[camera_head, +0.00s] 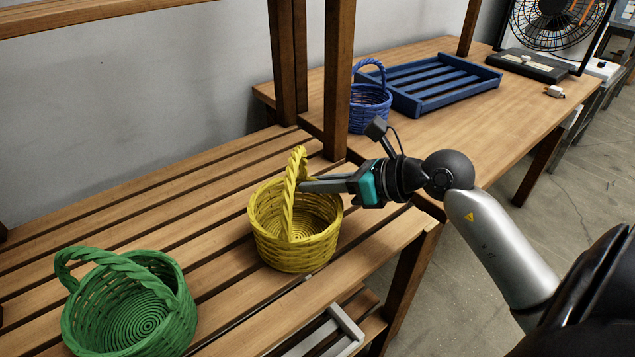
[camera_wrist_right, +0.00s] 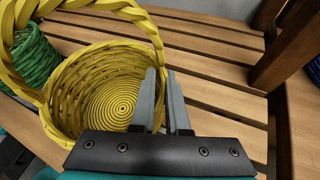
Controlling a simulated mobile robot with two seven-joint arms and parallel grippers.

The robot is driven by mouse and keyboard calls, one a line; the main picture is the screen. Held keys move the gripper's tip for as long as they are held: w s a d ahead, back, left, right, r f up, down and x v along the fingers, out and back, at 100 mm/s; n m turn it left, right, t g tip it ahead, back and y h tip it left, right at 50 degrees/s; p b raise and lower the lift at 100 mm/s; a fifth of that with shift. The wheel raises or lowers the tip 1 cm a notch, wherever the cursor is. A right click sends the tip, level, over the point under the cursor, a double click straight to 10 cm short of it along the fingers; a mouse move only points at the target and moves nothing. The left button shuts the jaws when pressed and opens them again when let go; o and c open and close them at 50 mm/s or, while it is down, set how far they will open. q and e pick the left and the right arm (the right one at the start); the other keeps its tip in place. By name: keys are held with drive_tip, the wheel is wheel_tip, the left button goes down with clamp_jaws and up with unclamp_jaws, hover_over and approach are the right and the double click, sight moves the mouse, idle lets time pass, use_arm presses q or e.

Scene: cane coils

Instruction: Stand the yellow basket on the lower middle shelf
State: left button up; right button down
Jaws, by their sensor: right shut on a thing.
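The yellow basket (camera_head: 295,262) is upright over the right end of a slatted wooden shelf (camera_head: 215,240). I cannot tell whether its base touches the slats. It looks empty, and its woven handle arches over it. My right gripper (camera_head: 304,186) comes in from the right and is shut on the yellow basket at its right side, by the handle and rim. In the right wrist view the basket (camera_wrist_right: 100,95) is left of and between the fingers (camera_wrist_right: 168,95). The exact contact is partly hidden. A lower level (camera_head: 365,305) shows under the shelf's front. My left gripper is not in view.
A green basket (camera_head: 130,300) stands on the slats at front left. Wooden posts (camera_head: 338,80) rise behind the yellow basket. A blue basket (camera_head: 370,108) and blue slatted tray (camera_head: 430,85) are on the table behind. Slats left of the yellow basket are clear.

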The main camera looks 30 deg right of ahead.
drive_tip(key=c, duration=0.9)
unclamp_jaws()
drive_tip(key=shift+r, duration=0.15)
use_arm(q)
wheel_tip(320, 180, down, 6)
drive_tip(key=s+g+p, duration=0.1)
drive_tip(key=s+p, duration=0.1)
drive_tip(key=p, duration=0.1)
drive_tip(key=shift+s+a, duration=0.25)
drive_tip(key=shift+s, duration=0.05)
use_arm(e)
drive_tip(key=v, duration=1.2)
